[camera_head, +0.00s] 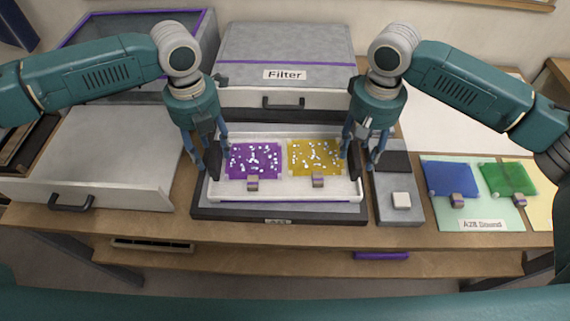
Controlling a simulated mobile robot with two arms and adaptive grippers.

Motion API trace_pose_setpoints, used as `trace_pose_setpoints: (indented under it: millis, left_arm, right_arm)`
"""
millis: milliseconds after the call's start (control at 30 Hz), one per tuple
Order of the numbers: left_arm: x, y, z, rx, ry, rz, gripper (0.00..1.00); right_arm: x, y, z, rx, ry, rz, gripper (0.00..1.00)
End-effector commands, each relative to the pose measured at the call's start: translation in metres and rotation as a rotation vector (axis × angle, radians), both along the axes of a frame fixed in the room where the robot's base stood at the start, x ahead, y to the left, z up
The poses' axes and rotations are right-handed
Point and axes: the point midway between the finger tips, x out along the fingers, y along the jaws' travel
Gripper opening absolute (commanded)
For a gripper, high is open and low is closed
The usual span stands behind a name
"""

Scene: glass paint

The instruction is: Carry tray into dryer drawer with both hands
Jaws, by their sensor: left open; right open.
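A white tray (285,193) sits on a dark grey base (285,209) in the middle of the table. It holds a purple piece (242,162) and a yellow piece (306,156), both with white specks and small clips. My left gripper (208,166) is open at the tray's left end. My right gripper (360,160) is open at its right end. I cannot tell whether the fingers touch the tray. A grey-white drawer (145,197) with a dark handle stands on the left; I cannot tell whether it is the dryer drawer.
A grey box labelled "Filter" (284,75) stands behind the tray. A grey device with a white button (401,200) is right of the base. Farther right, a blue piece (450,176) and a green piece (503,178) lie on a pale green mat (490,210). A purple-edged case stands back left.

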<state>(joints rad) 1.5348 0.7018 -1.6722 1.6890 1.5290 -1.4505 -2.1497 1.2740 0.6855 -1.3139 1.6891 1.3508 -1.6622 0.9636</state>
Motion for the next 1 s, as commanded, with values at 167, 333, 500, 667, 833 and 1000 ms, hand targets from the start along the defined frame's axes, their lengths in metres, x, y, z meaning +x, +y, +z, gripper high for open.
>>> trace_pose_setpoints:
  millis: [167, 333, 500, 667, 833, 1000]
  left_arm:
    - [0.0, 0.0, -0.019, 0.001, 0.0, 0.001, 0.47]
    - [0.001, 0.0, -0.025, 0.001, -0.001, 0.001, 0.47]
    - [0.0, 0.0, -0.026, 0.001, -0.001, 0.0, 0.47]
    - [0.0, 0.0, -0.026, 0.0, -0.001, 0.0, 0.29]
    - [0.0, 0.0, -0.025, 0.001, -0.001, 0.0, 0.0]
    - [0.0, 0.0, -0.025, 0.001, -0.001, 0.0, 0.0]
  right_arm:
    - [0.0, 0.0, -0.019, 0.001, 0.001, -0.001, 0.47]
    - [0.0, 0.0, -0.025, 0.001, 0.0, -0.001, 0.47]
    - [0.0, 0.0, -0.026, 0.001, -0.001, -0.001, 0.47]
    - [0.0, 0.0, -0.026, 0.001, 0.0, -0.001, 0.29]
    - [0.0, 0.0, -0.025, 0.001, 0.0, -0.001, 0.0]
    - [0.0, 0.0, -0.025, 0.001, -0.001, -0.001, 0.0]
